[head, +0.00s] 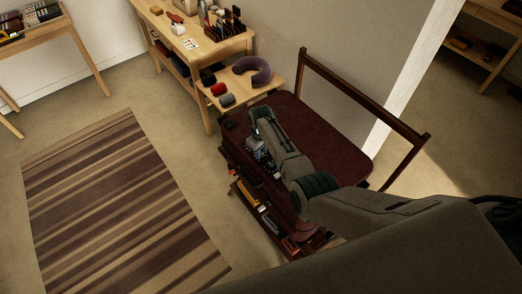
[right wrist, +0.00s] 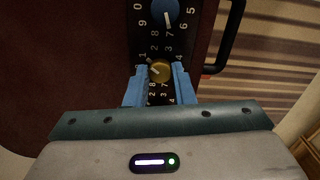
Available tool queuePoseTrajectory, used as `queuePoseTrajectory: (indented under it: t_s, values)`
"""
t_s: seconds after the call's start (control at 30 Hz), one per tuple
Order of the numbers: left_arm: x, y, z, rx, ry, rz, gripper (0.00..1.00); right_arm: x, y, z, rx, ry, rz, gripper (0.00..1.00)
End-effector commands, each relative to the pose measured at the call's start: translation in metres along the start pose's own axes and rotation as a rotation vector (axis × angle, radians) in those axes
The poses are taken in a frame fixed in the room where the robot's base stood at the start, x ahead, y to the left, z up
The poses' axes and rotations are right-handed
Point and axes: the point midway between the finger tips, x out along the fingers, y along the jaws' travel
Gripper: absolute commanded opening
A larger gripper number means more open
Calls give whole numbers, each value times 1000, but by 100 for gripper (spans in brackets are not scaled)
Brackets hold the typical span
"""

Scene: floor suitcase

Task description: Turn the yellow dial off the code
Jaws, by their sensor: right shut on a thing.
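The yellow dial (right wrist: 160,71) sits on a black strip with white digits, in the right wrist view. The two blue fingers of my right gripper (right wrist: 159,82) stand on either side of it and are shut on it. The dial's pointer is too small to read surely. A blue dial (right wrist: 160,12) with a pale pointer is farther up the strip. The strip lies on the maroon suitcase (right wrist: 75,65), which also shows in the head view (head: 335,140). In the head view my right gripper (head: 257,137) is at its left edge, and the dial cannot be made out. My left gripper is out of view.
A black handle (right wrist: 229,40) stands out right of the strip. A dark wooden rail (head: 362,93) rises behind the suitcase. A low table (head: 262,92) with a purple neck pillow (head: 252,71) is beyond it. A striped rug (head: 120,200) lies clear at left.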

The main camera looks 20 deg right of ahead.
Motion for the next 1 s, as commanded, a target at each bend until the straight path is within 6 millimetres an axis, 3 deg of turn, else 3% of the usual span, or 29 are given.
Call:
queuePoseTrajectory:
  t_s: [0.33, 0.37, 0.47, 0.8, 1.0]
  values:
    - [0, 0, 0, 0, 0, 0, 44, -1, 1, -1, -1, 2, 2, 0]
    - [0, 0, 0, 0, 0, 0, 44, -1, 1, -1, -1, 2, 2, 26]
    - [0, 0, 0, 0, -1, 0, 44, -1, 1, -1, -1, 2, 1, 44]
    - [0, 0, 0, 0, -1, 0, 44, -3, 0, -1, -1, 2, 1, 44]
    - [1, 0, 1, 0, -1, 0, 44, -24, 0, -1, 0, 5, 2, 44]
